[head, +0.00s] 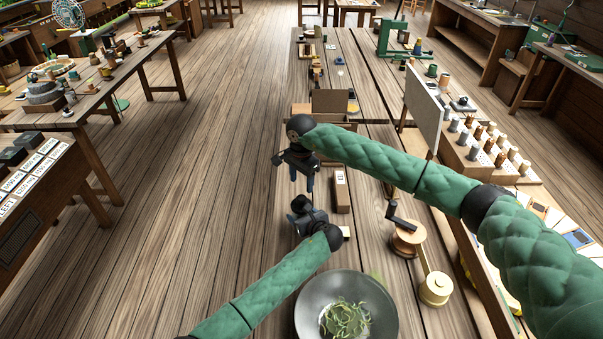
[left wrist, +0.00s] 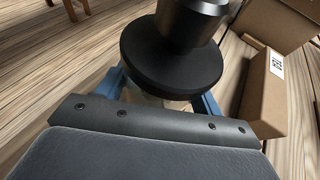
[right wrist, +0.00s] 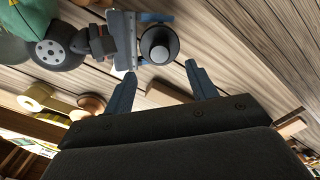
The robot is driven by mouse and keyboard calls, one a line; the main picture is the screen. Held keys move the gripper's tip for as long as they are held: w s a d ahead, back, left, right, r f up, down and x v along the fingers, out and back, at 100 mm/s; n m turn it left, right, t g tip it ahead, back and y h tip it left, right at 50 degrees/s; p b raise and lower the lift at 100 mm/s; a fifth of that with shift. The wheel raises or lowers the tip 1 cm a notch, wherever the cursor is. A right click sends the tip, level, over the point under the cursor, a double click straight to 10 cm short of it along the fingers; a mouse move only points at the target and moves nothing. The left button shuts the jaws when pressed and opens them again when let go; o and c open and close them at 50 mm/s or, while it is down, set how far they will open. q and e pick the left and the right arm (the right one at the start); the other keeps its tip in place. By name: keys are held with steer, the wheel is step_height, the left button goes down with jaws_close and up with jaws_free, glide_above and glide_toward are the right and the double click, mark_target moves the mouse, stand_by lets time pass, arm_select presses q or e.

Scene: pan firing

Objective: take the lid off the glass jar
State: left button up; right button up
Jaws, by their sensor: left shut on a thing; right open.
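The glass jar (left wrist: 158,98) is mostly hidden by its lid and by my left gripper (left wrist: 160,96). That gripper is shut on the jar below the lid. The black lid (left wrist: 172,62), a wide disc with a thick knob, sits on top of the jar. In the right wrist view the lid (right wrist: 158,45) is seen from above, beside the left gripper's blue fingers. In the head view the lid (head: 300,203) is a small dark round shape. My right gripper (right wrist: 162,82) is open and empty, near the lid with a gap; it also shows in the head view (head: 304,187).
A narrow cardboard box (head: 341,191) stands just right of the jar. A grey bowl (head: 312,312) with green strips is at the front. A wooden spool with a crank (head: 407,240) lies to the right. Open floor lies left of the table.

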mark_target(302, 197)
step_height(302, 197, down, 8)
steer(key=shift+f, duration=0.15)
stand_by(0.3)
steer(key=c, duration=1.2)
steer(key=shift+r, duration=0.2)
steer(key=shift+r, duration=0.7)
steer(key=shift+r, duration=0.35)
steer(key=shift+r, duration=1.95)
arm_select(q)
steer(key=o, duration=1.4)
